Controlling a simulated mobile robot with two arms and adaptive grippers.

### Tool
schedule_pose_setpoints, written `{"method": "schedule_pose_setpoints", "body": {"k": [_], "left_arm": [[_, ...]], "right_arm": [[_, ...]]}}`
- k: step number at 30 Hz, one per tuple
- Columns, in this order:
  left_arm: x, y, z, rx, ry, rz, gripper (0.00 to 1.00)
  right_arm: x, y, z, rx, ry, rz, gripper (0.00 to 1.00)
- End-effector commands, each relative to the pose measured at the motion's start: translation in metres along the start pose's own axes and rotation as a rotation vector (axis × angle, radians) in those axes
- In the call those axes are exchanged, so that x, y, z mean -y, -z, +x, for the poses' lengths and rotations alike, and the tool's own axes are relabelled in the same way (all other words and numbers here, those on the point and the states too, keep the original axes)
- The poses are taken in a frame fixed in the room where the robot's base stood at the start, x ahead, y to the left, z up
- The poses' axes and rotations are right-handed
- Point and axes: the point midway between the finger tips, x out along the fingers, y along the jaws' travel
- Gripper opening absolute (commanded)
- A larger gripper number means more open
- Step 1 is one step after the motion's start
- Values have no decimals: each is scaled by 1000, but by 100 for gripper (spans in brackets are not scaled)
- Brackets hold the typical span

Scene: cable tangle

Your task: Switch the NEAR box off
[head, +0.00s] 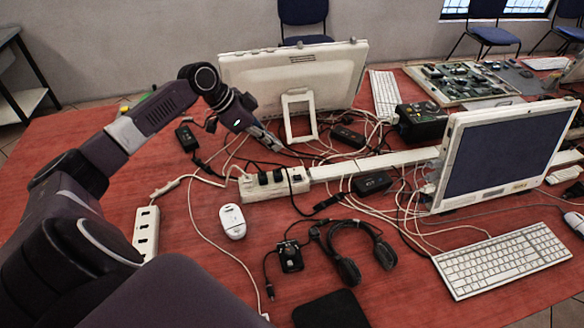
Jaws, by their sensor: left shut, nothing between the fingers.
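Two white socket boxes lie on the red table. One (147,222) is at the left beside my left arm, with several dark sockets facing up and no plug in it. The other (252,191) is further back near the middle, with dark plugs (270,177) in it and a small dark spot at its right end. The switch state of either box is too small to tell. My left gripper (272,143) is shut and empty, above the cables just behind the middle box and apart from it. My right gripper is not in view.
White and black cables tangle around the middle box and a long white trunking (375,163). A white monitor (290,78) stands behind the gripper, another (500,150) at right. A mouse (232,221), headphones (348,250) and keyboard (503,262) lie in front.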

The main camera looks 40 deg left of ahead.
Motion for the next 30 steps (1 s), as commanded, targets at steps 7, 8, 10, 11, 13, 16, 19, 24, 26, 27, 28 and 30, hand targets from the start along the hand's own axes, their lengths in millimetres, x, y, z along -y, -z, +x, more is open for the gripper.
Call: {"method": "schedule_pose_setpoints", "body": {"k": [7, 8, 10, 11, 13, 16, 19, 24, 26, 27, 28, 30], "left_arm": [[0, 1, 14, -3, -1, -1, 0], [-1, 2, 18, -3, -3, -2, 0], [-1, 2, 31, -2, -3, -2, 0], [-1, 3, 37, -4, -4, -3, 0], [-2, 3, 52, -2, -5, -2, 0], [-1, 3, 74, -3, -4, -3, 0], [0, 3, 95, -3, -2, -3, 0], [-1, -16, 116, 2, -1, -3, 0], [-1, -20, 120, 1, -2, -3, 0], [0, -23, 123, 1, -1, -2, 0], [0, -24, 124, 1, 0, -2, 0], [0, -27, 127, 0, 0, -1, 0]], "right_arm": [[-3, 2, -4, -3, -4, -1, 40], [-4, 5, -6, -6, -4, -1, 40], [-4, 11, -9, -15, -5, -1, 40], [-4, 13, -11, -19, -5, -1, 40], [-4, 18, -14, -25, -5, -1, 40], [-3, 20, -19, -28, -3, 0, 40], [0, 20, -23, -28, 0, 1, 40], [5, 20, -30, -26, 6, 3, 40], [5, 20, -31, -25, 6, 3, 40], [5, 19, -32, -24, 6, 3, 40], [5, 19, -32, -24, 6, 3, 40], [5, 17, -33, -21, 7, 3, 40]]}}
